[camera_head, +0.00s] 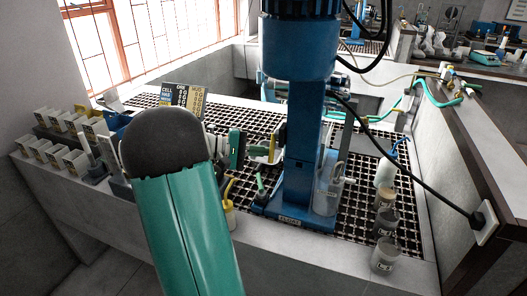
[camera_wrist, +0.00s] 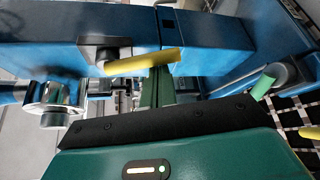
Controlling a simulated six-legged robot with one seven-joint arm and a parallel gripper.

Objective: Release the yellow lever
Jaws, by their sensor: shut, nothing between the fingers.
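The yellow lever (camera_wrist: 142,62) sticks out sideways from a dark pivot block on the blue machine column (camera_wrist: 60,45), in the wrist view. My gripper (camera_wrist: 157,88) is shut and empty, its dark green fingers close to the lever's right part. Whether they touch it I cannot tell. In the head view my gripper (camera_head: 268,143) is at the left side of the blue column (camera_head: 305,130).
A green-ended handle (camera_wrist: 263,84) is at the right in the wrist view. Several containers (camera_head: 384,222) stand on the grating right of the column. A yellow-topped bottle (camera_head: 228,205) stands below my gripper. Black cables hang at the right.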

